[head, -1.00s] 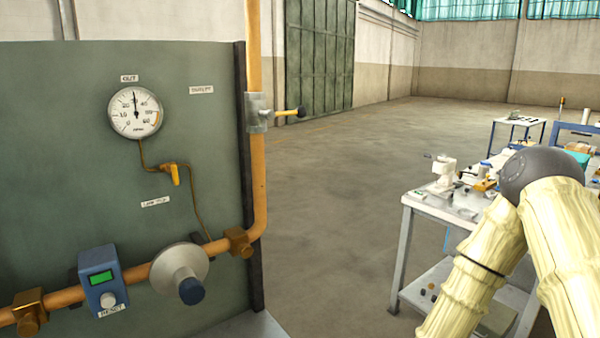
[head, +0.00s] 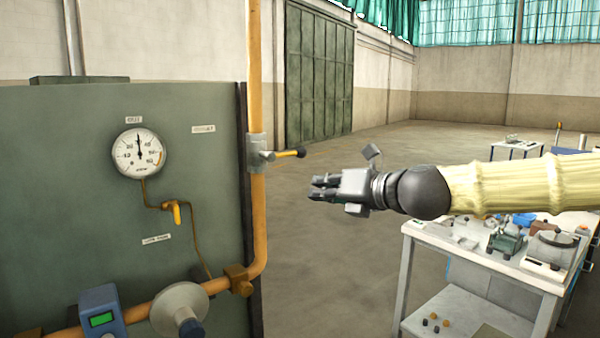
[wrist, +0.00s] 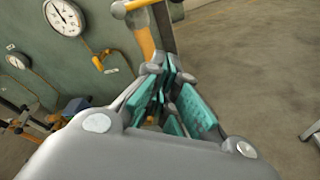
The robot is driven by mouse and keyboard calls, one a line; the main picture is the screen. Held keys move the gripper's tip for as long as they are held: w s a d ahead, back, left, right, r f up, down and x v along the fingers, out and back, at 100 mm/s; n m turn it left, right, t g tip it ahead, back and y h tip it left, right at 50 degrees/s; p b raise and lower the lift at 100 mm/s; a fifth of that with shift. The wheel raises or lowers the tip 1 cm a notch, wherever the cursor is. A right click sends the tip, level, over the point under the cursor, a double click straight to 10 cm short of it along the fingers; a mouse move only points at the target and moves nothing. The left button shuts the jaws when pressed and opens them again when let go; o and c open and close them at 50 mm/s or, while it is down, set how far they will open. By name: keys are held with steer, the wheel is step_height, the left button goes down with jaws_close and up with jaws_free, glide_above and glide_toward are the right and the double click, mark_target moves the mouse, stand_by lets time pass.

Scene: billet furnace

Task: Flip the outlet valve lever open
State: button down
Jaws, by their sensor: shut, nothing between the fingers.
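The outlet valve (head: 257,153) is a grey body on the vertical orange pipe at the panel's right edge. In the wrist view my gripper's teal-padded fingers (wrist: 163,72) are close together. The lever (wrist: 141,4) shows there at the top edge, partly cut off, with the pipe (wrist: 143,38) below it.
A round gauge (head: 139,153) and a small yellow cock (head: 176,213) are on the green panel (head: 70,220). A blue box (head: 101,313) and a round handwheel (head: 180,309) sit along the lower pipe. A cluttered workbench (head: 480,255) stands at the right. Open floor lies between.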

mark_target(288, 154)
steer(key=shift+r, duration=0.4)
steer(key=w+a+r+p, duration=0.1)
steer(key=w+a+p, duration=0.3)
steer(key=w, duration=0.4)
steer(key=shift+a+r+p, duration=0.15)
steer(key=shift+a+p, duration=0.25)
steer(key=shift+p, duration=0.4)
steer(key=shift+w+d, duration=0.15)
